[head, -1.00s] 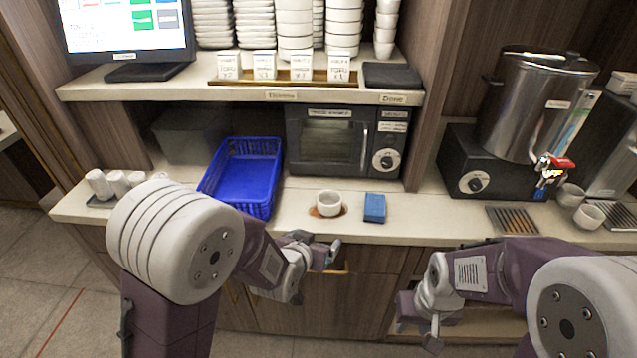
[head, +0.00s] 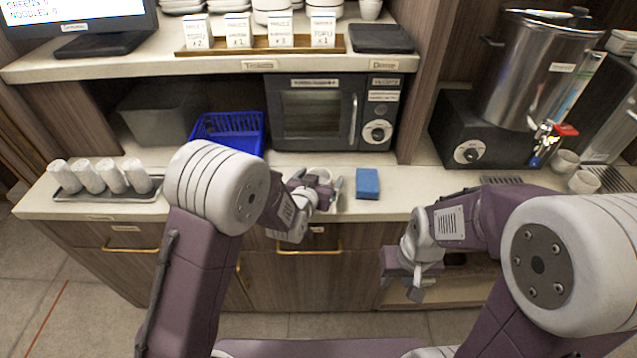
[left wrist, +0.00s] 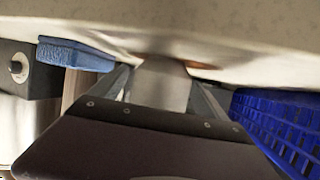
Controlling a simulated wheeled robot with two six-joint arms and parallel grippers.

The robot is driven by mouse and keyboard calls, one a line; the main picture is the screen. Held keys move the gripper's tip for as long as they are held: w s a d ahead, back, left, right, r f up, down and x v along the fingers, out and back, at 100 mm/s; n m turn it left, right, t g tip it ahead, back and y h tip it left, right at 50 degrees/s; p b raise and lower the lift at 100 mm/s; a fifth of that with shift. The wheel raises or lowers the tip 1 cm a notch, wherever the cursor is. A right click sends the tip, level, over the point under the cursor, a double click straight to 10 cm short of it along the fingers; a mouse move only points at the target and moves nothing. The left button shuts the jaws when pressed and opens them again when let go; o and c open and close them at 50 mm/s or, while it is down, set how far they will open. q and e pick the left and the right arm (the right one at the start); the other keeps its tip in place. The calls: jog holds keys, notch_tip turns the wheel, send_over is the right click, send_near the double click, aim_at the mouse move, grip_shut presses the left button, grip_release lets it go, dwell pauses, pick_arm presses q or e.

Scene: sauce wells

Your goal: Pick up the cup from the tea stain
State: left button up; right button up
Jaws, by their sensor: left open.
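The white cup (head: 323,173) stands on the counter, mostly hidden behind my left gripper (head: 322,187) in the head view. In the left wrist view the cup (left wrist: 160,87) shows as a pale shape between the two open fingers of my left gripper (left wrist: 160,90). I cannot tell whether either finger touches it. A little of the brown tea stain (left wrist: 206,66) shows beside the cup in the left wrist view; the gripper hides it in the head view. My right gripper (head: 410,280) hangs low in front of the counter, away from the cup, its jaws unclear.
A blue sponge (head: 367,184) lies just right of the cup. A blue basket (head: 228,130) is behind on the left, and a microwave (head: 318,112) stands behind the cup. A tray (head: 98,195) with several white cups is at the far left.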

aim_at(324, 169)
pick_arm(q)
jog(key=shift+x, duration=1.05)
jog(key=shift+s, duration=0.1)
jog(key=c, duration=1.5)
jog(key=r, duration=0.4)
jog(key=shift+s+d+r+p, duration=0.1)
jog(key=shift+d+r+p, duration=0.15)
jog(key=shift+r+p, duration=0.15)
jog(key=s+d+r, duration=0.1)
jog(key=d+r, duration=0.1)
jog(key=d, duration=0.1)
jog(key=s+d+r+p, duration=0.1)
jog(key=s+d+r, duration=0.1)
jog(key=d, duration=0.1)
jog(key=s+d+r+p, duration=0.1)
jog(key=d+r, duration=0.1)
jog(key=d, duration=0.1)
jog(key=shift+s+d, duration=0.15)
jog(key=shift+s, duration=0.1)
jog(key=shift+s+d+r+p, duration=0.1)
jog(key=shift+s+d+p, duration=0.05)
jog(key=shift+d+p, duration=0.2)
